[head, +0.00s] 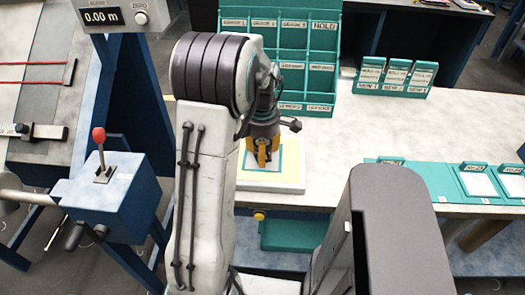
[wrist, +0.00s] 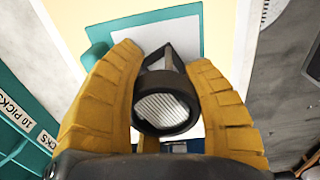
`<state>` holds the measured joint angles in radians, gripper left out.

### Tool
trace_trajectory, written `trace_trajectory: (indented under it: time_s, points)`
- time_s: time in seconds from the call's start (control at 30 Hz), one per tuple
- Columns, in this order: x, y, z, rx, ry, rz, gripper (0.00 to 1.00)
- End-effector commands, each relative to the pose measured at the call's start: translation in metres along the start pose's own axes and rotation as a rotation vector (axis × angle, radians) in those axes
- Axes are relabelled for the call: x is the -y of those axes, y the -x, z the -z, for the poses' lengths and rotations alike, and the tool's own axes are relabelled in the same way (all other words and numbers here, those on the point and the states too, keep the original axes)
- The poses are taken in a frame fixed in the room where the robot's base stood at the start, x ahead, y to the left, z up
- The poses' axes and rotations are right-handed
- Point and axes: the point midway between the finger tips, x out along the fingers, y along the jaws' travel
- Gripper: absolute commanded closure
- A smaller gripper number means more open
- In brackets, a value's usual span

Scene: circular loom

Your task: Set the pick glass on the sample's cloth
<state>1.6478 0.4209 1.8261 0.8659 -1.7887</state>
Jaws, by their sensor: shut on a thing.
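The pick glass (wrist: 166,100) is a black-rimmed round eyepiece with a grey striped lens on a dark folding stand. In the wrist view it sits between the two yellow fingers of my gripper (wrist: 167,112), which is shut on it. Behind it is a white cloth (wrist: 185,36) on a teal-edged sample card (wrist: 135,30). In the head view my gripper (head: 262,158) points down over this card. The fingers hide the glass there. I cannot tell whether the glass touches the cloth.
The sample lies on a cream pad (head: 285,182) on the pale table (head: 330,140). A teal pigeonhole rack (head: 312,45) stands behind, with several labelled holders (head: 395,75) to its right. Teal cards (head: 480,182) lie at the right. A blue lever box (head: 105,195) stands left.

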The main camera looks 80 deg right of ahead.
Motion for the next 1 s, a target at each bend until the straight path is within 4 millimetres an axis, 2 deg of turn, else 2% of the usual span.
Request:
trace_trajectory:
  time_s: [0.47, 0.5, 0.73, 1.0]
  points:
    - [0.0003, -0.0062, -0.0001, 0.0, 0.0, 0.0, 0.85]
    - [0.0003, -0.0047, -0.0001, 0.0, 0.0, 0.0, 0.48]
    - [0.0003, -0.0045, -0.0001, 0.0, 0.0, 0.0, 0.28]
    - [0.0002, -0.0034, -0.0001, 0.0, 0.0, 0.0, 0.28]
